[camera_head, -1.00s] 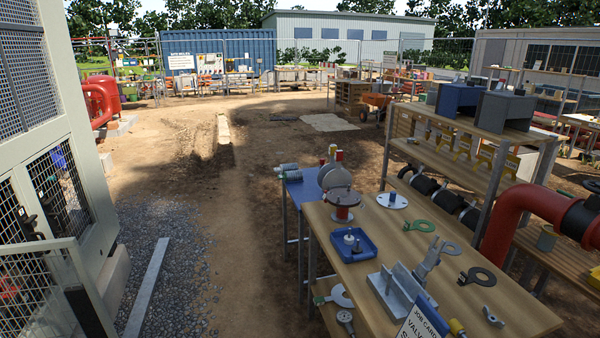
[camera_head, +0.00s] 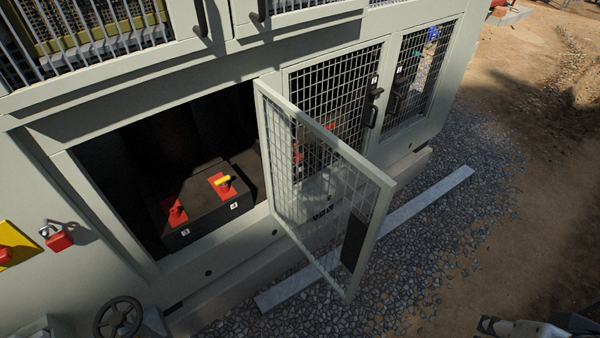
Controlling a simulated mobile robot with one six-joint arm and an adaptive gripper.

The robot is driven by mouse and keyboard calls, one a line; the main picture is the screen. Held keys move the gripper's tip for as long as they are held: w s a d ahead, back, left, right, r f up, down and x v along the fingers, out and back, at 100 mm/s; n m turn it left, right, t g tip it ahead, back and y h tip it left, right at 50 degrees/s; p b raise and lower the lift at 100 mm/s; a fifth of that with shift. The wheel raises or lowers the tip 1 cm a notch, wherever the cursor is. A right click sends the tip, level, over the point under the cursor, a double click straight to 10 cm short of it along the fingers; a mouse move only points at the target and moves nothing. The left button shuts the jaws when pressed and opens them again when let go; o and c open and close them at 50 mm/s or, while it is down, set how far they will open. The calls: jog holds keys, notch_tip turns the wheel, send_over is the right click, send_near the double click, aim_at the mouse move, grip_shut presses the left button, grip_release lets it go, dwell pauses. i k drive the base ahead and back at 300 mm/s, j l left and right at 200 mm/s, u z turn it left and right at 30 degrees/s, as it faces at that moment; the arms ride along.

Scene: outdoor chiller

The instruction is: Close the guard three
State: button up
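A mesh guard door (camera_head: 318,190) with a pale grey frame stands swung open, out from the chiller's side over the gravel. It is hinged at the right of a dark opening (camera_head: 130,165), and a black plate (camera_head: 354,242) sits near its free edge. I cannot read a number on this door. Part of my gripper (camera_head: 492,326) shows at the bottom right edge, well apart from the door. Its fingers are too cut off to tell open from shut.
Two shut mesh guards (camera_head: 335,95) (camera_head: 420,72) with black handles are to the right of the opening. A pale beam (camera_head: 420,205) lies on the gravel under the open door. A handwheel (camera_head: 118,317) is at lower left. Bare dirt (camera_head: 550,190) lies to the right.

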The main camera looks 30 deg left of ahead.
aim_at(361, 234)
jog(key=i+u, duration=0.3)
jog(key=u, duration=0.15)
jog(key=i+l+u, duration=0.2)
jog(key=u, duration=0.3)
jog(key=i+l+u, duration=0.25)
jog(key=u, duration=0.2)
jog(key=i+l+u, duration=0.2)
jog(key=l+u, duration=0.25)
jog(key=i+l+u, duration=0.15)
jog(key=u, duration=0.3)
jog(key=k+l+u, duration=0.1)
jog(key=l+u, duration=0.25)
jog(key=k+l+u, duration=0.15)
jog(key=l+u, duration=0.2)
jog(key=l, duration=0.15)
jog(key=k+l+u, duration=0.3)
jog(key=i+l, duration=0.1)
